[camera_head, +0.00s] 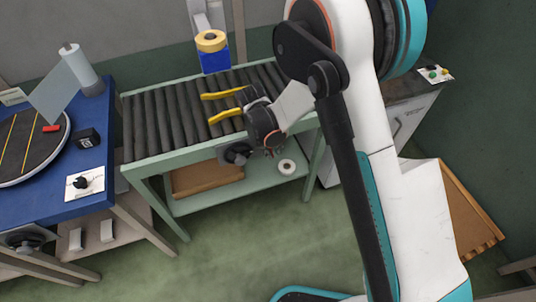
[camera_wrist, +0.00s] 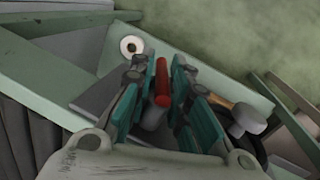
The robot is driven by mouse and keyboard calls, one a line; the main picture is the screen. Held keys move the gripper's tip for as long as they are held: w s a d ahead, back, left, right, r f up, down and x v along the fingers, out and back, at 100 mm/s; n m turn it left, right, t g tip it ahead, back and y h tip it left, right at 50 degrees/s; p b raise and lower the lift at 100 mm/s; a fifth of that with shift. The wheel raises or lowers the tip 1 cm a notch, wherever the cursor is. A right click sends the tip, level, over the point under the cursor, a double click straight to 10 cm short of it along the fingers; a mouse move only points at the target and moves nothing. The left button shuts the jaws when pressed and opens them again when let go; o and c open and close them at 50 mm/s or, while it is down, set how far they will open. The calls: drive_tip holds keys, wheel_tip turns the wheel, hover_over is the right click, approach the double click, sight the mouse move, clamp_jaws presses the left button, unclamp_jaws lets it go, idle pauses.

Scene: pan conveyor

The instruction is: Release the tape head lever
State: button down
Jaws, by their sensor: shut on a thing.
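In the wrist view my gripper (camera_wrist: 158,90) has its teal-padded fingers on both sides of a red-ended lever (camera_wrist: 161,80) with a grey lower part. It is shut on this lever, between the pads. The lever's base is hidden by the fingers and by my wrist. In the head view a yellow tape roll (camera_head: 210,41) sits on a blue block (camera_head: 215,61) behind the conveyor. My fingertips and the lever are hard to make out in the head view, among dark parts at the conveyor's right.
A green-framed roller conveyor (camera_head: 155,120) stands in the middle, with two yellow prongs (camera_head: 224,96) over it. A white roll (camera_head: 287,166) lies on its lower shelf. A blue table (camera_head: 50,205) stands at left. The green floor (camera_head: 235,250) in front is clear.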

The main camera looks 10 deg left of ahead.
drive_tip(key=t+h, duration=0.1)
drive_tip(key=h, duration=0.1)
drive_tip(key=t+h, duration=0.2)
drive_tip(key=h, duration=0.1)
drive_tip(key=shift+d, duration=0.2)
drive_tip(key=shift+r+h, duration=0.1)
drive_tip(key=shift+h, duration=0.2)
idle(0.3)
drive_tip(key=c, duration=1.7)
unclamp_jaws()
drive_tip(key=shift+o, duration=0.2)
drive_tip(key=shift+r, duration=0.1)
drive_tip(key=v, duration=1.2)
drive_tip(key=shift+s, duration=0.15)
drive_tip(key=shift+c, duration=0.5)
